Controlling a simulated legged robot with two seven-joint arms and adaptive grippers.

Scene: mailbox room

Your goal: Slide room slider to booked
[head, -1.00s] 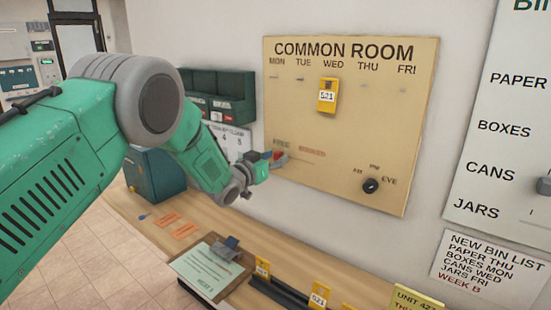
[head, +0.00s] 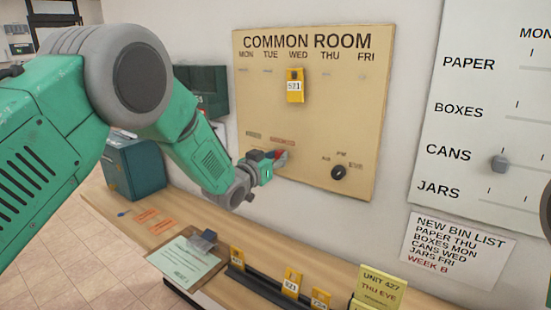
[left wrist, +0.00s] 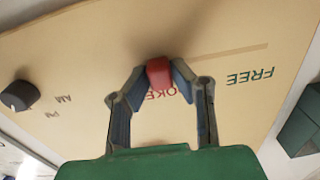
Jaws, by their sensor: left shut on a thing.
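The cream COMMON ROOM board (head: 315,120) hangs on the wall. Its red room slider knob (head: 281,154) sits below the BOOKED label (head: 283,140), to the right of the FREE label (head: 253,134). My left gripper (head: 274,158) is at the board, shut on the knob. In the left wrist view, the red knob (left wrist: 158,72) is between the two fingertips, beside the partly hidden BOOKED lettering (left wrist: 160,95). The bare slot (left wrist: 235,52) runs from there toward FREE (left wrist: 250,77).
A dark dial (head: 339,172) is right of the slider, and a yellow 521 tag (head: 295,86) hangs under WED. Below are a wooden counter (head: 215,212), a clipboard (head: 187,262) and a dark rail (head: 262,283) with yellow tags. A bin board (head: 470,150) is at right.

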